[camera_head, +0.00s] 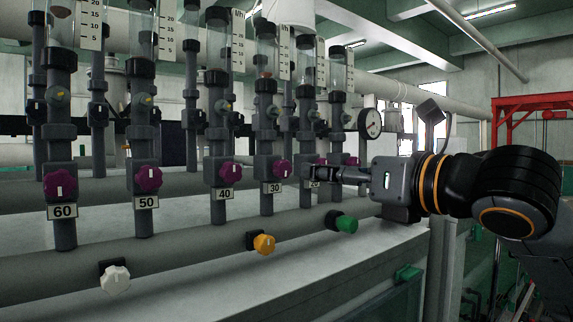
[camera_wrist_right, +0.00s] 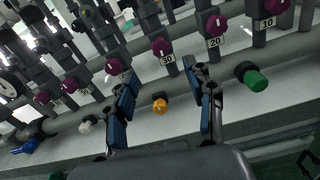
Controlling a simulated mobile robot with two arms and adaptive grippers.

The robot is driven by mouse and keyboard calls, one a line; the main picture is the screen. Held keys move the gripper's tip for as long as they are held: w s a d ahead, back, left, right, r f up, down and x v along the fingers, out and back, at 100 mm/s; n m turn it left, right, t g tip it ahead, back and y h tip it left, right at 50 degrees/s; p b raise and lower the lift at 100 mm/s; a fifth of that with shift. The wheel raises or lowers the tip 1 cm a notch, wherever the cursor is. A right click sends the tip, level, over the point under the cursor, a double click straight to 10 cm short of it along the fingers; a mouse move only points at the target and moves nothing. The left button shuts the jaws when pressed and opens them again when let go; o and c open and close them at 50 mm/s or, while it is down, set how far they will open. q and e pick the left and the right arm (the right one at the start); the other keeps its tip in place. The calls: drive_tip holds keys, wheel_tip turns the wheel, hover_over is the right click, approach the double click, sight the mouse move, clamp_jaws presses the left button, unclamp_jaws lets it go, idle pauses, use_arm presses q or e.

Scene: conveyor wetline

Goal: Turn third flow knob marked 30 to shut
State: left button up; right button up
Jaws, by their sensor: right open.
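The purple flow knob marked 30 (camera_head: 281,169) sits on a dark vertical flow tube, above its white 30 plate (camera_head: 272,188). It also shows in the right wrist view (camera_wrist_right: 161,47), with a white pointer mark roughly upright. My right gripper (camera_head: 320,174) reaches in from the right and covers part of the 20 position in the head view. In the wrist view its two blue-padded fingers (camera_wrist_right: 158,70) are apart and empty, with knob 30 framed between and beyond their tips. I see no contact with the knob. My left gripper is not in view.
Neighbouring purple knobs 40 (camera_head: 227,172), 50 (camera_head: 148,179) and 60 (camera_head: 61,184) stand to the left; knobs 20 (camera_wrist_right: 216,24) and 10 (camera_wrist_right: 277,5) lie on the other side. White (camera_head: 115,279), orange (camera_head: 264,243) and green (camera_head: 345,224) knobs project from the lower pipe.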

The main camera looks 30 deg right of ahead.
sight(286, 170)
drive_tip(key=w+p, duration=0.1)
drive_tip(key=w, duration=0.5)
drive_tip(key=w+a+p, duration=0.1)
drive_tip(key=w, duration=0.3)
drive_tip(key=shift+p, duration=0.35)
drive_tip(key=shift+w+d, duration=0.1)
drive_tip(key=shift+w, duration=0.25)
drive_tip(key=shift+f, duration=0.1)
clamp_jaws()
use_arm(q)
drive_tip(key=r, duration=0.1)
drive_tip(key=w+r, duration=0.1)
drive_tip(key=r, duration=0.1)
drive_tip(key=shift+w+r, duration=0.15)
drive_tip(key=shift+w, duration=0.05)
